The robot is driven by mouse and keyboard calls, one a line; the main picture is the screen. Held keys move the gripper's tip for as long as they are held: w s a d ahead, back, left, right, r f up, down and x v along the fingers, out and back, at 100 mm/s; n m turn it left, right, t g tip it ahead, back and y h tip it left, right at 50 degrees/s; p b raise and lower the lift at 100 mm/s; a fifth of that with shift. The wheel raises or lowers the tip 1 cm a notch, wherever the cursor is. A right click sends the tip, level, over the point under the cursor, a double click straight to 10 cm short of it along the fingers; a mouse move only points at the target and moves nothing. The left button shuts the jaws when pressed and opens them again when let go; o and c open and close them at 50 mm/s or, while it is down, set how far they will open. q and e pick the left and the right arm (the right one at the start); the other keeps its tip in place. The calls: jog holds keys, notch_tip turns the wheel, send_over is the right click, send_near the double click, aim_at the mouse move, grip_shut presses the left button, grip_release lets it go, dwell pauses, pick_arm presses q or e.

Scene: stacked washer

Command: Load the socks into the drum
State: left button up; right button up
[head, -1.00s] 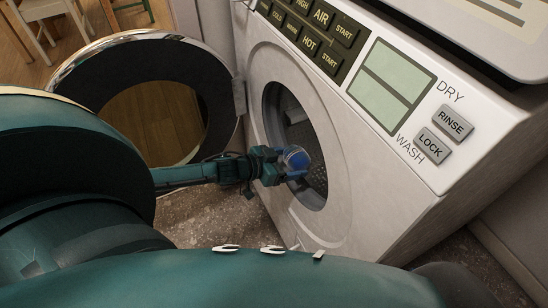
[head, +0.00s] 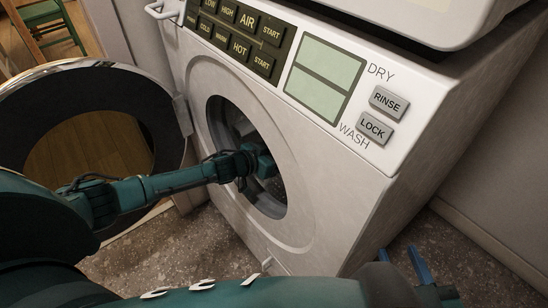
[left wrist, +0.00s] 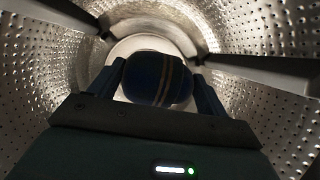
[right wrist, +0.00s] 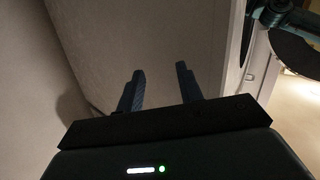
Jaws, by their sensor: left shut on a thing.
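A dark blue balled sock with light stripes (left wrist: 157,78) is between the fingers of my left gripper (left wrist: 158,85) in the left wrist view. That gripper (head: 263,165) reaches through the washer's round opening in the head view, and the sock is hidden there. The drum (left wrist: 55,85) surrounds the gripper and sock with perforated metal walls. The sock is held and appears clear of the side walls. My right gripper (head: 403,260) is low at the right in the head view. In the right wrist view its fingers (right wrist: 160,85) are apart with nothing between them.
The washer door (head: 45,95) stands open at the left. The white machine front (head: 320,200) with its button panel (head: 240,35) rises around the opening. A wall (head: 490,190) is at the right. Speckled floor (head: 150,255) lies below.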

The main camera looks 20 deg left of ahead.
pick_arm(q)
jog(key=o, duration=1)
pick_arm(e)
jog(key=shift+d+r, duration=0.1)
jog(key=shift+r, duration=0.1)
pick_arm(q)
jog(key=shift+a, duration=0.1)
jog(key=shift+s+a+r, duration=0.15)
jog(key=shift+s, duration=0.2)
jog(key=p+v, duration=0.4)
jog(key=v, duration=0.8)
pick_arm(e)
jog(key=shift+s+d+r+m+g+h, duration=0.3)
jog(key=shift+r+m+g, duration=0.1)
jog(key=shift+r, duration=0.1)
jog(key=shift+s+d+r+m+g+h, duration=0.2)
jog(key=shift+s+d+r+m+g, duration=0.1)
jog(key=shift+r+g, duration=0.15)
pick_arm(q)
jog(key=shift+s+a+r, duration=0.1)
jog(key=shift+s+a, duration=0.05)
pick_arm(e)
jog(key=shift+s+a, duration=0.1)
jog(key=shift+s, duration=0.05)
